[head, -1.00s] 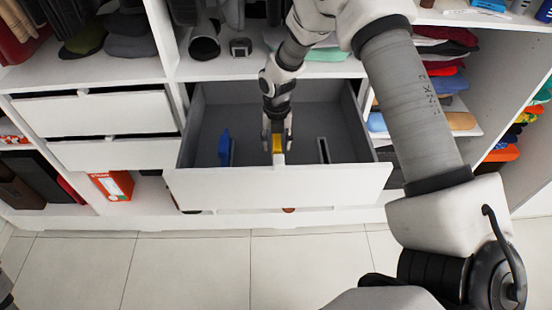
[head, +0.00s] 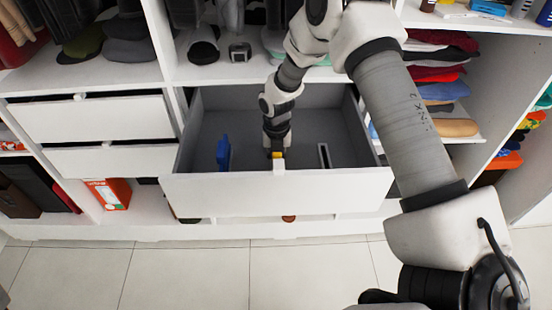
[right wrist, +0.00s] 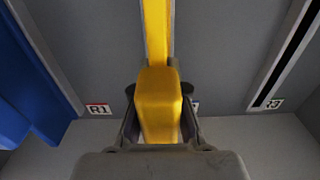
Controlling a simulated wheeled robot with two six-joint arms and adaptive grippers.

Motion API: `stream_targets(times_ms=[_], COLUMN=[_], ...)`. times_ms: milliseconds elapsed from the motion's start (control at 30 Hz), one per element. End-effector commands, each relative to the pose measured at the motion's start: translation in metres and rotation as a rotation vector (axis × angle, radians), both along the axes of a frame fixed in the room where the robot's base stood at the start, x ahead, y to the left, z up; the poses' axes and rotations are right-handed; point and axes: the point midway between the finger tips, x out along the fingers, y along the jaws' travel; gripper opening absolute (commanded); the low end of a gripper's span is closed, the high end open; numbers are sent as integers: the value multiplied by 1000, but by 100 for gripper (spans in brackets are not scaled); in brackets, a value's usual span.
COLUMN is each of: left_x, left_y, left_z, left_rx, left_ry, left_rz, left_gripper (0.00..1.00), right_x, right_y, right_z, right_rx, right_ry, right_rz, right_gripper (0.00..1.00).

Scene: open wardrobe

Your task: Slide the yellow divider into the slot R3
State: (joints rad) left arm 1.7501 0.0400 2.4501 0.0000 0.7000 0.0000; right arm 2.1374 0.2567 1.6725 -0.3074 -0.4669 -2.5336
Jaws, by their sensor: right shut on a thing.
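The yellow divider (right wrist: 157,100) is between the fingers of my right gripper (right wrist: 160,112), which is shut on it. In the head view the divider (head: 276,154) shows only as a small patch low in the open drawer, mostly hidden by my right gripper (head: 275,150). It stands between labels R1 (right wrist: 98,109) and R3 (right wrist: 273,104), over a partly hidden middle label. I cannot tell whether it sits in a slot there. Slot R3 (right wrist: 287,58) is a dark, empty strip to its right; it also shows in the head view (head: 324,156). My left gripper is out of view.
A blue divider (head: 223,152) stands at the drawer's left, by R1. The drawer's white front (head: 275,193) lies close to my right gripper. Shelves of folded clothes (head: 445,90) stand at the right. The drawer floor around slot R3 is clear.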

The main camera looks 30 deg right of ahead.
Motion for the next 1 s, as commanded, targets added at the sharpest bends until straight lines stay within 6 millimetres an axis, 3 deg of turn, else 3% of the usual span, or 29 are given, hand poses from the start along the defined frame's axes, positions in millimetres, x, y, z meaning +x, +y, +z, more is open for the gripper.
stream_targets(times_ms=[1000], left_x=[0], left_y=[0], left_z=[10], left_rx=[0], left_ry=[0], left_rz=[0], left_gripper=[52], right_x=[-1], right_y=[0], right_z=[11], right_rx=[0], right_ry=[2], right_rz=[0], right_gripper=[0])
